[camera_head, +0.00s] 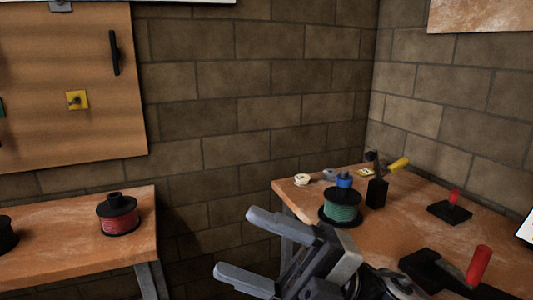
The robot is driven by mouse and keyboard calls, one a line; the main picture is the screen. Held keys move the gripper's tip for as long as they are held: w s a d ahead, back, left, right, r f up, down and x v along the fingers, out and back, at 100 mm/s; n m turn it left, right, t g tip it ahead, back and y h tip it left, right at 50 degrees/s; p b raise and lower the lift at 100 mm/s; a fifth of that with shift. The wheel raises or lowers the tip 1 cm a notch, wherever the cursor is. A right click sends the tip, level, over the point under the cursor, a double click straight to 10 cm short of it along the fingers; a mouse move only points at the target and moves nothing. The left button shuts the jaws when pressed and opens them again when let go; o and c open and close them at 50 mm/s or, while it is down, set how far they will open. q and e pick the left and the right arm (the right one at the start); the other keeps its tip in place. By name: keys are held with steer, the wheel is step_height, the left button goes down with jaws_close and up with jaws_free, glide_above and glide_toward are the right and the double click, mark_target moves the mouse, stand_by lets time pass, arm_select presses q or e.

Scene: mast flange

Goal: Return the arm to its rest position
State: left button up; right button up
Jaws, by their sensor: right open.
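My right gripper (258,248) comes in from the lower right, in front of the right wooden table (410,228). Its two grey fingers point left and are spread wide apart, with nothing between them. Both fingers hang in the air past the table's left edge. My left gripper does not show.
On the right table stand a green spool (340,207), a black block (377,192) with a yellow handle, and red-handled tools (479,265). The left table (75,248) holds a red spool (117,214). A gap separates the tables, before a brick wall (270,95).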

steer(key=w+d+f+m+t+h, duration=0.25)
steer(key=f+m+t+h, duration=0.3)
steer(key=m, duration=0.35)
steer(key=w+d+f+m+t+h, duration=0.2)
steer(key=d+f+m+t+h, duration=0.2)
steer(key=f+m+t, duration=0.4)
steer(key=w+d+f+m+t+h, duration=0.25)
steer(key=f+m+t+h, duration=0.25)
steer(key=m, duration=0.5)
steer(key=s+d+f+m+g+h, duration=0.3)
steer(key=s+f, duration=0.3)
steer(key=f, duration=0.3)
steer(key=s+d+f+m+g+h, duration=0.3)
steer(key=s+f, duration=0.4)
steer(key=f, duration=0.3)
steer(key=shift+d+f+m+g, duration=0.25)
steer(key=shift+f+m+g, duration=0.05)
steer(key=shift+g, duration=0.15)
